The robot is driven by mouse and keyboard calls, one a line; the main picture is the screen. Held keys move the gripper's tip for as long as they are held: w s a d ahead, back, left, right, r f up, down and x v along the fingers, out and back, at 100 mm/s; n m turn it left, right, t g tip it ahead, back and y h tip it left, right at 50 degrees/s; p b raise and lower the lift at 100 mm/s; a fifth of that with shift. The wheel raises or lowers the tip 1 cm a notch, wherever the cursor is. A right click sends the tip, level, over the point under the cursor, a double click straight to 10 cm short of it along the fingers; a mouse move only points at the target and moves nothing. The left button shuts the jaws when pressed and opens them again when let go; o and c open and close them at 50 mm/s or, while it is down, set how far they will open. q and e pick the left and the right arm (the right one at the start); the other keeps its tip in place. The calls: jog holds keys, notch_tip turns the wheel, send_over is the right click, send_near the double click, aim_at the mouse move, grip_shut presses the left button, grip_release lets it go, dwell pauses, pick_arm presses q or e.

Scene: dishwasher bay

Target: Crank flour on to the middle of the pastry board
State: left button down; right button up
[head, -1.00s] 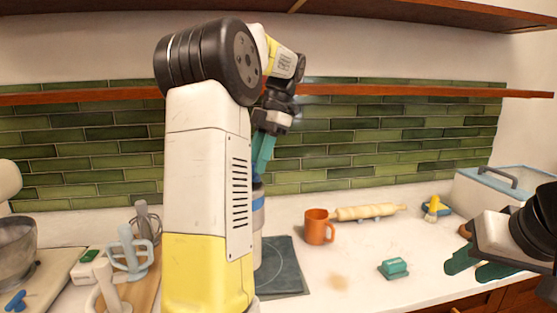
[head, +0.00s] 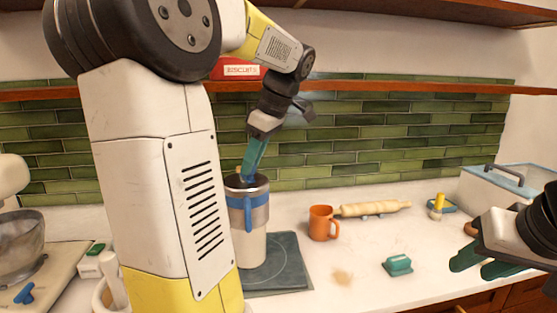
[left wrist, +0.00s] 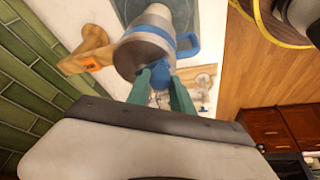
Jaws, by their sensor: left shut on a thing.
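The flour sifter (head: 262,215) is a grey metal cup with a blue band and a blue side handle, above a cream cylindrical lower part. It appears upright over the dark grey-green pastry board (head: 285,275); whether it touches the board is unclear. My left gripper (head: 247,172) has its teal fingers at the sifter's top, shut on a small blue part, apparently the crank. In the left wrist view the fingers (left wrist: 160,82) close around that blue part beside the sifter's metal body (left wrist: 145,45). My right gripper (head: 474,267) is open and empty at the right.
A mixer bowl (head: 22,238) is at far left. My left arm hides part of the counter.

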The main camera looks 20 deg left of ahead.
pick_arm(q)
jog(key=m, duration=0.2)
jog(key=s+a+m+t, duration=0.1)
jog(key=m+t, duration=0.1)
jog(key=m, duration=0.1)
jog(key=shift+s+a+m, duration=0.3)
jog(key=shift+a, duration=0.1)
jog(key=shift+s+a+m+t+h, duration=0.1)
jog(key=shift+a+m+t+h, duration=0.35)
jog(key=shift+m, duration=0.7)
jog(key=shift+s+a+m+t+h, duration=0.1)
jog(key=shift+a+m+t+h, duration=0.3)
jog(key=shift+m, duration=0.75)
jog(key=c, duration=1.1)
grip_release()
jog(key=v, duration=0.7)
jog(key=shift+d+r, duration=0.1)
jog(key=shift+r, duration=0.25)
